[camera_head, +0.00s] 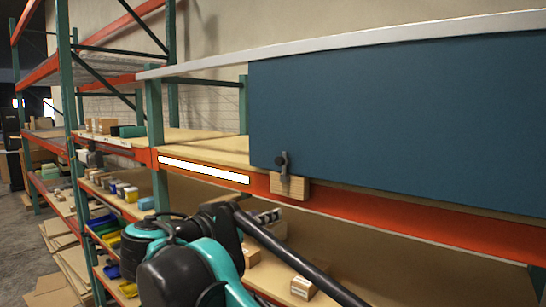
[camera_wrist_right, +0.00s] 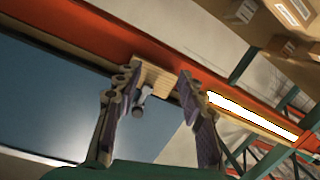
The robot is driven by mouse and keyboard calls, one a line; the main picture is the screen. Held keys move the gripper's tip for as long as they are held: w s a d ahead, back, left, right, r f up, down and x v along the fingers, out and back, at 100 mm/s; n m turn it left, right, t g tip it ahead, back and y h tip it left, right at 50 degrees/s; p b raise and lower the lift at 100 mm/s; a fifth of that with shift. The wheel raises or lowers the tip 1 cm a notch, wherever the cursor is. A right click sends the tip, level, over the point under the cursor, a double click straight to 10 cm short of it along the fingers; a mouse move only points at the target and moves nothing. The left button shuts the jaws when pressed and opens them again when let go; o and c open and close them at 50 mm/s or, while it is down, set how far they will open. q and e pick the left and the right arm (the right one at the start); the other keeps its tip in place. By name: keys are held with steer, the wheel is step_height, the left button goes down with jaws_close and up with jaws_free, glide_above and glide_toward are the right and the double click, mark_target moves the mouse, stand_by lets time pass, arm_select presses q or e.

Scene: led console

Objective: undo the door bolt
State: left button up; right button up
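A dark blue door panel (camera_head: 400,120) hangs at the front of the rack, under a pale rail. No contact is visible. My left gripper is not in view.
The orange beam (camera_head: 370,210) runs along the rack below the door. A bright light strip (camera_head: 203,170) is on the beam left of the bolt. Shelves with boxes and coloured bins stand at left. Cartons (camera_head: 302,287) lie on the lower shelf.

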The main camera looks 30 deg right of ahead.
steer(key=m+h+p, duration=0.2)
glide_toward(278, 161)
steer(key=p+x, duration=0.1)
steer(key=x, duration=0.6)
steer(key=shift+d, duration=0.25)
steer(key=shift+w+d, duration=0.3)
steer(key=shift+s, duration=0.1)
steer(key=shift+c, duration=0.5)
arm_select(q)
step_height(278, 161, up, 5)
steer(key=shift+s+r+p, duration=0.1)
steer(key=shift+p, duration=0.2)
arm_select(e)
jaws_close()
